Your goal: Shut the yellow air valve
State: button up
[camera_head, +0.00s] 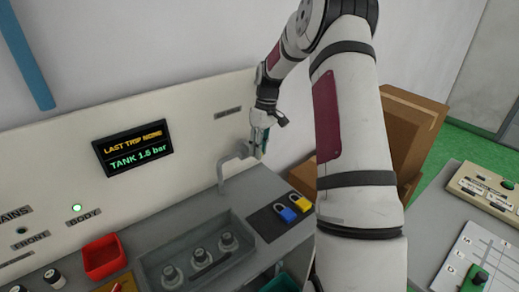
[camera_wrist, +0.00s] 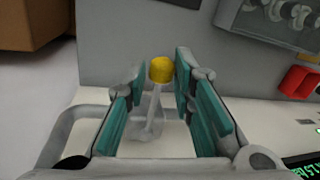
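The yellow valve knob (camera_wrist: 161,69) shows in the wrist view on the end of a slim grey lever (camera_wrist: 152,110). My gripper (camera_wrist: 160,80) is open, with one teal-padded finger on each side of the knob in the picture. A gap shows on both sides of the knob, wider on the left; I cannot tell the depth between fingertips and knob. In the head view my gripper (camera_head: 261,138) is by the white panel, at the bent grey pipe (camera_head: 228,163). The yellow knob cannot be made out there.
A display (camera_head: 133,147) on the panel reads TANK 1.5 bar. Below are a red bin (camera_head: 104,257), a recessed tray with knobs (camera_head: 200,258), and a blue padlock (camera_head: 285,213) beside a yellow padlock (camera_head: 300,202). Cardboard boxes (camera_head: 418,120) stand right, behind my arm.

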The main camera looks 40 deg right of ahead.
jog(key=shift+o, duration=1)
notch_tip(320, 180, up, 12)
jog(key=d, duration=0.2)
jog(key=shift+w+d, duration=0.15)
jog(key=shift+w, duration=0.1)
